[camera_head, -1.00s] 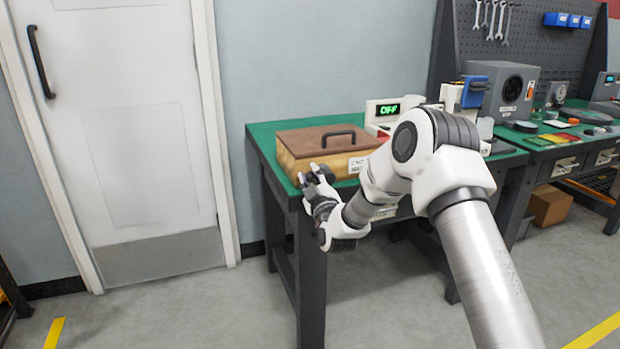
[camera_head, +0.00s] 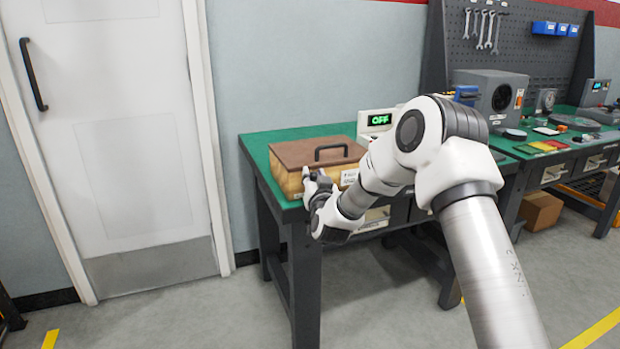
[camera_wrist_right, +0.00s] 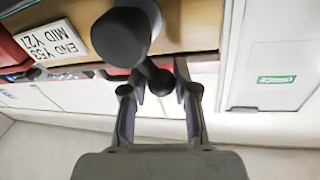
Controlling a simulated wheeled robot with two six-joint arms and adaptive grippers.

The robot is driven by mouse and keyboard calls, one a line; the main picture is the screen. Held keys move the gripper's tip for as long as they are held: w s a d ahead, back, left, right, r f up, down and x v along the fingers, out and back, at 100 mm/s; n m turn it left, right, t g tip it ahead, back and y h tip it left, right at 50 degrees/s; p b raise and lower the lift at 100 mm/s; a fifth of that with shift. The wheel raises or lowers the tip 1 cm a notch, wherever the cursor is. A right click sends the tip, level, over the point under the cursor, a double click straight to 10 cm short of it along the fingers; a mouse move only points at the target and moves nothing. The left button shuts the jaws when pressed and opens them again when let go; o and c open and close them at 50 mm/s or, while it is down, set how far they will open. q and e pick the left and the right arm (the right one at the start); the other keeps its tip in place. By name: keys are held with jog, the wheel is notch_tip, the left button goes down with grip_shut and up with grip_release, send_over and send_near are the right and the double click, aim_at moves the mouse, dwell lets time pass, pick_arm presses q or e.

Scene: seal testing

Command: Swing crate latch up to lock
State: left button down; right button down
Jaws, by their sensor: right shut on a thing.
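The crate (camera_head: 345,181) is a tan wooden box with a brown lid (camera_head: 300,152) and a black handle on top. It stands on the left end of the green bench, and the lid looks closed. My right gripper (camera_head: 308,178) is at the crate's front left corner. In the right wrist view, its fingers (camera_wrist_right: 158,95) are shut on a dark rounded part of the latch (camera_wrist_right: 120,38), in front of the crate's wooden face. The latch's mount on the crate is mostly hidden in the head view. My left gripper is out of view.
The green bench top (camera_head: 262,146) has a narrow free strip left of the crate. A device with a green OFF display (camera_head: 380,119) stands behind the crate to the right. A white door (camera_head: 110,130) is at the left, with clear floor before it.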

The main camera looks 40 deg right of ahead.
jog(key=shift+s+d+m+g, duration=0.2)
jog(key=shift+d+m, duration=0.25)
jog(key=shift+m, duration=0.65)
jog(key=shift+s+d+m+g, duration=0.15)
jog(key=shift+d+m, duration=0.3)
jog(key=shift+m, duration=0.65)
jog(key=c, duration=1.2)
grip_release()
jog(key=shift+w, duration=0.1)
jog(key=v, duration=1.2)
jog(key=shift+r, duration=0.15)
jog(key=shift+d, duration=0.1)
